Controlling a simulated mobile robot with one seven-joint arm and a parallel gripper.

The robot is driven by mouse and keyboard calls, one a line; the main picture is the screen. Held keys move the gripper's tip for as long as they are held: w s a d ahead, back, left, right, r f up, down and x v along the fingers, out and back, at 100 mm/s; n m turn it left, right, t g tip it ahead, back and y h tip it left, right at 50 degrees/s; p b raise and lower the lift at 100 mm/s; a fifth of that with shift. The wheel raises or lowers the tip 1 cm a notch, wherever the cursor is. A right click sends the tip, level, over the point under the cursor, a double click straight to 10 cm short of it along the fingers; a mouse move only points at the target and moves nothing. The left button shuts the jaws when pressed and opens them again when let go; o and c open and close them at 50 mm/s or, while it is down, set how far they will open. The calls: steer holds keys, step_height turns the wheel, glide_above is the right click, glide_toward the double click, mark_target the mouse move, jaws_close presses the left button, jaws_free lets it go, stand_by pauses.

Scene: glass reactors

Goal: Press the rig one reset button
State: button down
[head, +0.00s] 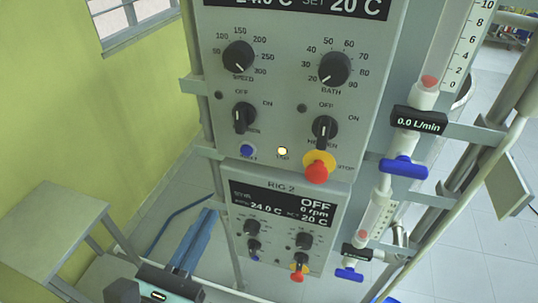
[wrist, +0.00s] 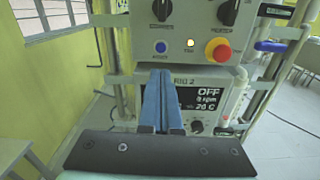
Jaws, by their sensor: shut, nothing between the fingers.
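The upper panel (head: 222,75) carries a small blue button (head: 247,150) at its lower left, with a small label under it that looks like RESET. This button also shows in the wrist view (wrist: 161,47), just above my fingertips. The panel's rig number is out of frame; the panel below it reads RIG 2. My gripper (head: 209,211) is shut and empty, its blue fingers together. In the wrist view the fingertips (wrist: 161,72) sit below the button in the picture and overlap the edge of the RIG 2 panel. They look apart from the button.
A lit yellow lamp (head: 282,151) and a red stop knob (head: 316,172) are right of the button. Black switches (head: 243,117) sit above it. The RIG 2 panel (head: 275,225) hangs below. Flowmeter tubes with blue valves (head: 404,166) stand at the right. A grey stand (head: 58,225) is at left.

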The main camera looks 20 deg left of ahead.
mark_target(246, 152)
steer(key=shift+s+f+n, duration=0.1)
steer(key=shift+f+n, duration=0.05)
steer(key=shift+n, duration=0.15)
steer(key=w+p, duration=0.1)
steer(key=w, duration=0.3)
steer(key=w+p, duration=0.2)
steer(key=w, duration=0.3)
steer(key=w+p, duration=0.1)
steer(key=w, duration=0.4)
steer(key=shift+d, duration=0.35)
